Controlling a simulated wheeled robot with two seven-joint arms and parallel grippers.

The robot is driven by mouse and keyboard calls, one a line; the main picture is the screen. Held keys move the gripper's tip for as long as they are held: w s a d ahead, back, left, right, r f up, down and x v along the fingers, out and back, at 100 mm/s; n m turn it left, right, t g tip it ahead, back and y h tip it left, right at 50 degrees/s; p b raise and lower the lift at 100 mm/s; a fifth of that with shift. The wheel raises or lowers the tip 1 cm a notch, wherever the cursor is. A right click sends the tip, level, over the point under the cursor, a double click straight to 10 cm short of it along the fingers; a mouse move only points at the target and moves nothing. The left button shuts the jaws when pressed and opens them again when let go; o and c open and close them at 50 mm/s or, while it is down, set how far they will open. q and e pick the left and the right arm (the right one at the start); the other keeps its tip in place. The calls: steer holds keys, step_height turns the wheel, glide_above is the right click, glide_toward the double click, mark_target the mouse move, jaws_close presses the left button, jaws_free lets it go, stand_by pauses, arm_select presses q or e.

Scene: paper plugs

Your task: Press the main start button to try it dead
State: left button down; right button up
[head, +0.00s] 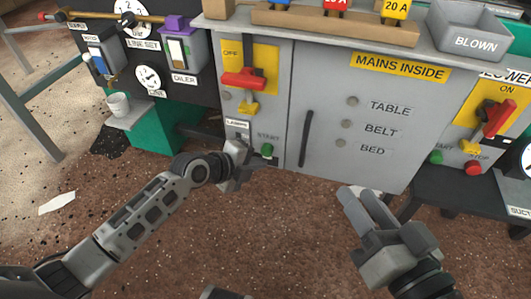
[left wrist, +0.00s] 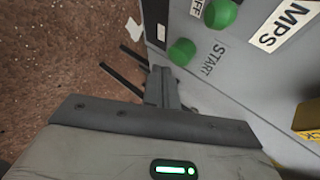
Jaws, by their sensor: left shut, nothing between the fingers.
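The main start button (head: 267,149) is a green round button below the START lettering, low on the grey cabinet's left panel. It also shows in the left wrist view (left wrist: 182,51), beside the word START. My left gripper (head: 247,160) is shut and empty, just left of and below the button in the head view. In the left wrist view its fingers (left wrist: 163,88) are below and left of the button. I cannot tell whether they touch the panel.
The red main switch handle (head: 243,79) sits under OFF, with a yellow tag (head: 247,105) below. A door handle (head: 306,138) stands right of the button. At the right are another green button (head: 436,157), a red button (head: 473,167) and a red handle (head: 498,119).

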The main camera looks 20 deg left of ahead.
arm_select(q)
steer(key=shift+w+b, duration=0.3)
steer(key=shift+w, duration=0.15)
steer(key=shift+w+b, duration=0.45)
steer(key=shift+w, duration=0.05)
stand_by(0.9)
steer(key=shift+s+p, duration=0.5)
steer(key=shift+s, duration=0.45)
steer(key=s+p, duration=0.2)
steer(key=s, duration=0.3)
steer(key=shift+p, duration=0.4)
